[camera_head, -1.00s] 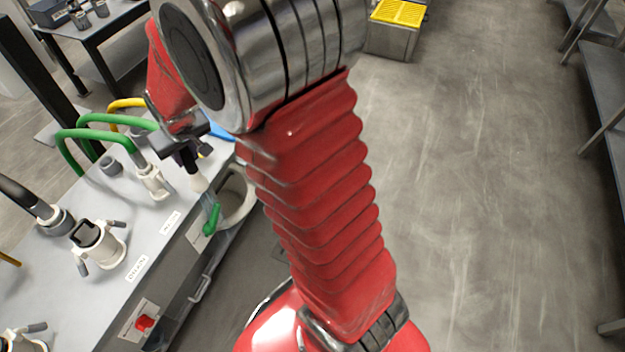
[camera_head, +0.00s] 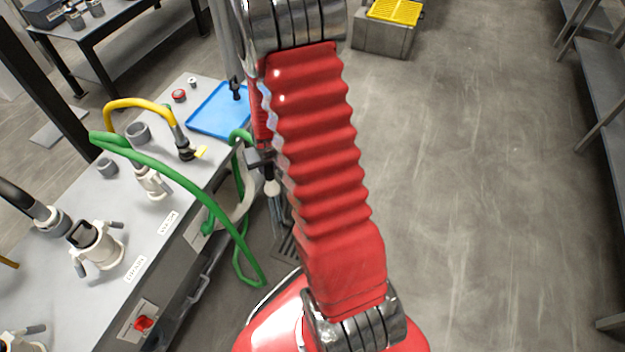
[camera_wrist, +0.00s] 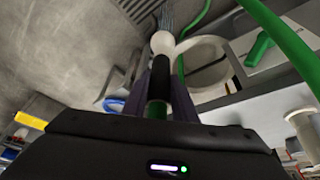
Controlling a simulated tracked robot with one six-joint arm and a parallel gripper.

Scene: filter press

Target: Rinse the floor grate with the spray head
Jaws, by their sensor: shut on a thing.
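My gripper (camera_wrist: 158,88) is shut on the spray head (camera_wrist: 162,43), which has a black body, a white round nozzle and a green part at its base. In the head view the spray head (camera_head: 271,187) points down beside my red arm, and my gripper is mostly hidden behind the arm. The dark slotted floor grate (camera_head: 284,246) lies on the floor below the nozzle, partly covered by my arm. The grate also shows at the top of the wrist view (camera_wrist: 136,8). A faint pale streak like spray leaves the nozzle towards the grate.
A green hose (camera_head: 185,184) arches over the bench (camera_head: 105,205) and loops down beside its edge. A basin (camera_wrist: 207,68) and a green lever (camera_wrist: 259,50) are at the bench side. The bench bears a blue tray (camera_head: 218,108) and white couplings (camera_head: 96,246).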

